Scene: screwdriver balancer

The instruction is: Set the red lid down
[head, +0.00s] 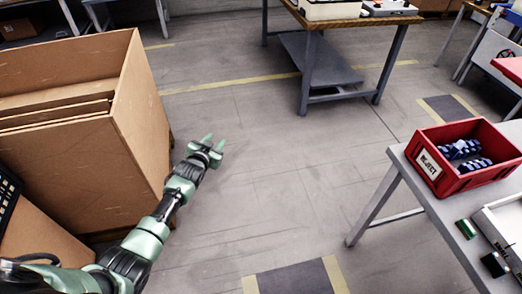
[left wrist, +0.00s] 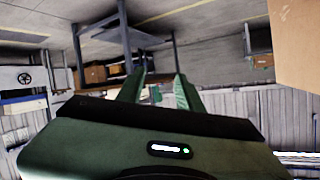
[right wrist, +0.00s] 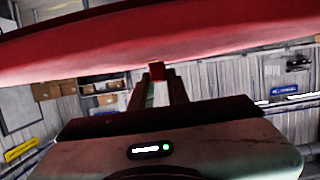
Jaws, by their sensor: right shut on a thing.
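The red lid (right wrist: 90,45) fills the upper part of the right wrist view as a broad red slab with a small red knob. My right gripper (right wrist: 157,82) is shut on this knob, with the slab beyond the fingertips. The right gripper does not show in the head view. My left gripper (head: 211,145) is empty and open over the floor, beside the large cardboard box. Its two spread fingers also show in the left wrist view (left wrist: 155,85). What lies under the lid is hidden.
A red bin (head: 455,187) with a white label and dark blue parts stands on the grey table (head: 425,190) at right. A green item (head: 466,229) and a white tray (head: 503,222) are near it. A cardboard box (head: 150,110) stands at left. The middle floor is clear.

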